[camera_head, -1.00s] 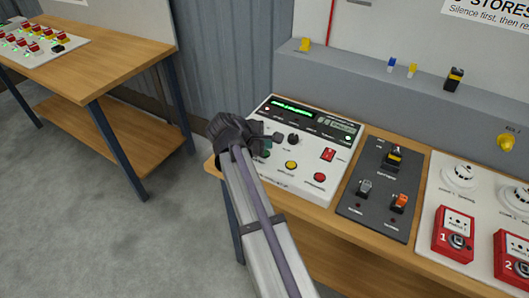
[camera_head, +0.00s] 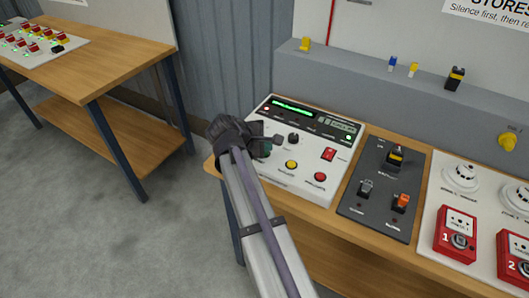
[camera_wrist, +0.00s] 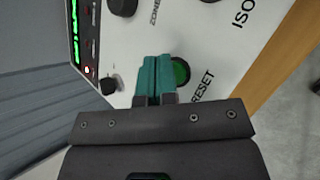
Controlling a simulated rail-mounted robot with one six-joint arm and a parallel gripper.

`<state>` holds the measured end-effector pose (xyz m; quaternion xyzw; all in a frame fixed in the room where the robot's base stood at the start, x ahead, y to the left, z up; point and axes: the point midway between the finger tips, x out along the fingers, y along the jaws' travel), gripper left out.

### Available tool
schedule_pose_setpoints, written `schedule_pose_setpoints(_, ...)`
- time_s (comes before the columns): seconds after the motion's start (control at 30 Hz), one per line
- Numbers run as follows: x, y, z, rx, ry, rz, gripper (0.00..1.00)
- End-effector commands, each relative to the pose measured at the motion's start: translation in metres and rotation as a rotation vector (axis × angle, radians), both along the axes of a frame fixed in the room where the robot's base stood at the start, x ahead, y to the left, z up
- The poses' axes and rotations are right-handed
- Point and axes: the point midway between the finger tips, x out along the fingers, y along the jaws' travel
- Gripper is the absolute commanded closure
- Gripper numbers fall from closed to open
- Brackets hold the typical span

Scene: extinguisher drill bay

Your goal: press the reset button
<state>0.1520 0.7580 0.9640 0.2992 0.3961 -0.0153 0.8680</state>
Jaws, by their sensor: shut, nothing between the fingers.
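The reset button (camera_wrist: 181,72) is round and green, with the word RESET printed beside it on the white control panel (camera_wrist: 215,45). My gripper (camera_wrist: 153,58) has teal fingers that are shut and empty. In the wrist view the fingers are just left of the button and cover part of its left edge. I cannot tell whether they touch it. In the head view my gripper (camera_head: 268,146) is over the left part of the panel (camera_head: 268,179), and the reset button is hidden behind it.
A black knob (camera_head: 293,139), a yellow button (camera_head: 291,164), a red button (camera_head: 320,176) and a red switch (camera_head: 328,154) are on the same panel. A dark switch plate (camera_head: 378,208) lies to the right. Open floor (camera_head: 100,240) is to the left.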

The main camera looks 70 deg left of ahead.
Motion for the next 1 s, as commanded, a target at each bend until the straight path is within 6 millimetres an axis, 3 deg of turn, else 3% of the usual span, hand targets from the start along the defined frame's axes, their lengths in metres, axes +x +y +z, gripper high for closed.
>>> schedule_pose_setpoints(0.57,0.0,0.0,-0.0079,0.0,0.0,0.0,1.0)
schedule_pose_setpoints(1.0,-0.0001,0.0001,0.0014,0.0,0.0,0.0,1.0)
